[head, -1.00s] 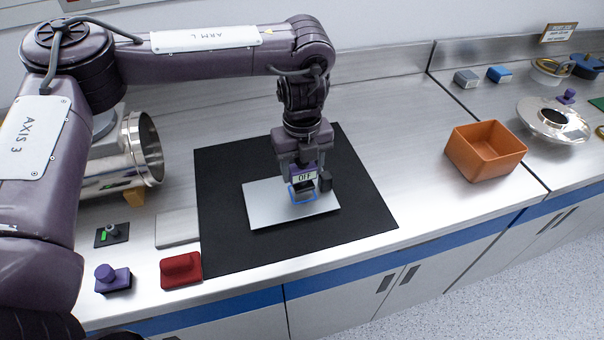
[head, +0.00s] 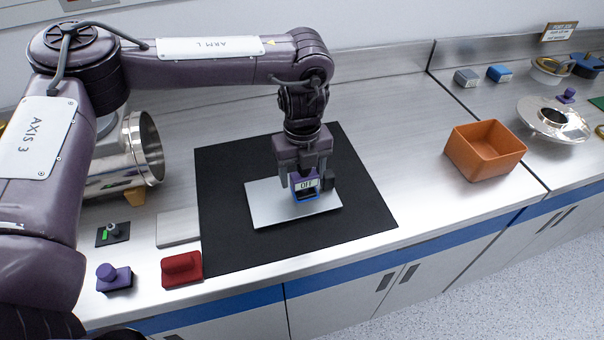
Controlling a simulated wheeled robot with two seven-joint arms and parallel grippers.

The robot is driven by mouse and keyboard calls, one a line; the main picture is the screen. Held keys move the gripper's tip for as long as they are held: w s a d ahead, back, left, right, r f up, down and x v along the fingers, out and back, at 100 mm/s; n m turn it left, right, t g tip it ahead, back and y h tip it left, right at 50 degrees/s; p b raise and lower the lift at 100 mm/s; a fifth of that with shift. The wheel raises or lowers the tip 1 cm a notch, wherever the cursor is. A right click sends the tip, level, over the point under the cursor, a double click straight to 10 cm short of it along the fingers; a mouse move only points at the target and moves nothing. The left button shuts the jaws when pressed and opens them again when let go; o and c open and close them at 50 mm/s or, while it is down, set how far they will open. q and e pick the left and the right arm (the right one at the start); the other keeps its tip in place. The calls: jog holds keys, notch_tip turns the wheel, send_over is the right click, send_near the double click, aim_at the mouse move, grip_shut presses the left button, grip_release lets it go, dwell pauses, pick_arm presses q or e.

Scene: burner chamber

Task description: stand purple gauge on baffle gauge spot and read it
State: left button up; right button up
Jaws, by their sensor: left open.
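The purple gauge (head: 306,186), with a white display reading "OFF", is at the silver baffle plate (head: 268,208), on or just above the blue-outlined gauge spot (head: 305,198). The outline shows around its lower front; whether its base is fully seated is hard to see. My left gripper (head: 310,183) points down over the gauge and is open, with a finger at either side. The gripper hides the gauge's top and back. My right gripper is not in view.
The plate lies on a black mat (head: 230,240). An orange bin (head: 485,155) stands to the right. A red block (head: 181,268), a purple knobbed block (head: 113,277), a grey slab (head: 178,229) and a metal cylinder (head: 130,155) are at the left. Bare counter lies right of the mat.

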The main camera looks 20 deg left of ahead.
pick_arm(q)
notch_tip(320, 180, up, 11)
jog(key=shift+r, duration=0.2)
dwell(0.5)
jog(key=shift+f, duration=0.1)
